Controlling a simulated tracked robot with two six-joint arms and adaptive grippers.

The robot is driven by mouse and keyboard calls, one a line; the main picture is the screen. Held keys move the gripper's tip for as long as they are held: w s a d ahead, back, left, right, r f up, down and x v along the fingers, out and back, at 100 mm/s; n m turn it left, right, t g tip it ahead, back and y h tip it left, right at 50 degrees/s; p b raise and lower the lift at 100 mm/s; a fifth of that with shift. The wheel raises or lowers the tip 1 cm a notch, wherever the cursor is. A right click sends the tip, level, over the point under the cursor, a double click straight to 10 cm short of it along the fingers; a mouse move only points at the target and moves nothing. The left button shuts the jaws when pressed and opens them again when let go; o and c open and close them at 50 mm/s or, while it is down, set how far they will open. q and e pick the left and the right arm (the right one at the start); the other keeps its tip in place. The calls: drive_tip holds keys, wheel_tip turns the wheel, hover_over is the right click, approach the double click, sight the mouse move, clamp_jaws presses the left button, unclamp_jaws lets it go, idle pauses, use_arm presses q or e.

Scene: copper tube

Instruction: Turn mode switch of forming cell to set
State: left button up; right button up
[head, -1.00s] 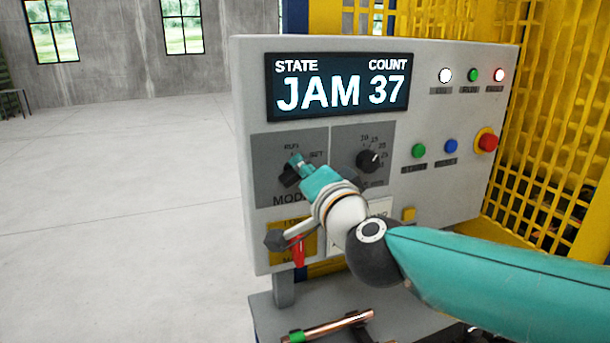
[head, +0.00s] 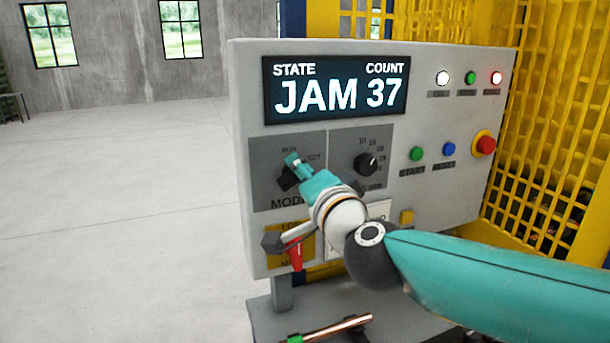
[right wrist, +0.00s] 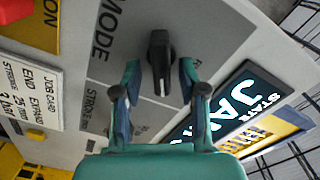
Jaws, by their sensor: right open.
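The mode switch (head: 287,179) is a black knob on a dark grey plate marked RUN and SET, at the left of the forming cell's control panel (head: 440,200). In the right wrist view the knob (right wrist: 160,62) lies between the two fingers, with gaps on both sides. My right gripper (head: 297,168) is in front of the switch and partly hides it in the head view. In the right wrist view the right gripper (right wrist: 160,82) is open, its fingers on either side of the knob. The display (head: 336,87) reads JAM and 37. My left gripper is out of view.
A second black knob (head: 366,164) sits just right of the mode switch. Green (head: 416,153), blue (head: 449,149) and red (head: 485,145) buttons are farther right. A red lockout handle (head: 296,252) is below. A copper tube (head: 335,328) lies on the ledge below the panel.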

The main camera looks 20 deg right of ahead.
drive_tip(key=shift+s, duration=0.1)
drive_tip(key=s, duration=1.1)
drive_tip(key=shift+s+d, duration=0.2)
drive_tip(key=shift+s, duration=0.2)
drive_tip(key=shift+f, duration=0.1)
